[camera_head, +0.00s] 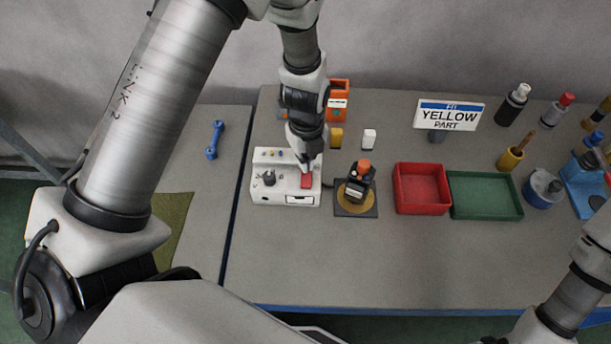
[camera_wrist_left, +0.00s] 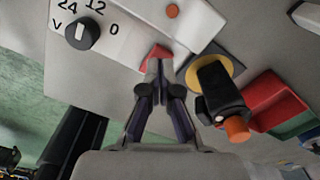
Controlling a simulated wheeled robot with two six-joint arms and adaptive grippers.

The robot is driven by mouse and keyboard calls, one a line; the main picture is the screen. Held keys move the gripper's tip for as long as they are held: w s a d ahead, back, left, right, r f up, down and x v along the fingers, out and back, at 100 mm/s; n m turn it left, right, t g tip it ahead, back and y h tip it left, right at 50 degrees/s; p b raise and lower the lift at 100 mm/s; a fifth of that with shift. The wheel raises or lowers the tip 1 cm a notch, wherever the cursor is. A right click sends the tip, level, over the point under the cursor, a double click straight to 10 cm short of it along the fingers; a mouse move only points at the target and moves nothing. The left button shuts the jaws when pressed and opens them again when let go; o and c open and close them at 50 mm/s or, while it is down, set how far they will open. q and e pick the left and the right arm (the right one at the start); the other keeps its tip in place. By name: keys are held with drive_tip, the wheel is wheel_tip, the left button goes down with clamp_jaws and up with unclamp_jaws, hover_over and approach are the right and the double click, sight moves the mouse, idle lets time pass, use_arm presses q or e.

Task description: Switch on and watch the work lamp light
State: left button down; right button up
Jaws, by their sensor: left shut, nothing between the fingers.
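A white power box (camera_head: 271,196) stands at the left of the table. It has a dark knob (camera_wrist_left: 82,33) marked 24, 12, 0 and V, and a red switch (camera_head: 307,181). My left gripper (camera_head: 305,165) is shut and empty, pointing down at the red switch. In the left wrist view its fingertips overlap the switch (camera_wrist_left: 157,54); I cannot tell whether they touch. To its right, a dark device with an orange top (camera_head: 357,184), possibly the work lamp, stands on a yellow disc. I see no clear glow on it. My right gripper is out of view.
A red tray (camera_head: 421,168) and a green tray (camera_head: 486,215) lie to the right. A YELLOW PART sign (camera_head: 447,115) and several bottles and tools stand behind. The front middle of the table is clear.

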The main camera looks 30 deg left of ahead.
use_arm(q)
drive_tip(key=shift+w+f, duration=0.1)
drive_tip(key=shift+w, duration=0.05)
idle(0.4)
drive_tip(key=shift+f+b, duration=1)
drive_tip(key=shift+f, duration=0.2)
idle(0.3)
drive_tip(key=shift+r, duration=0.15)
wheel_tip(320, 180, up, 7)
drive_tip(key=p, duration=0.5)
idle(0.5)
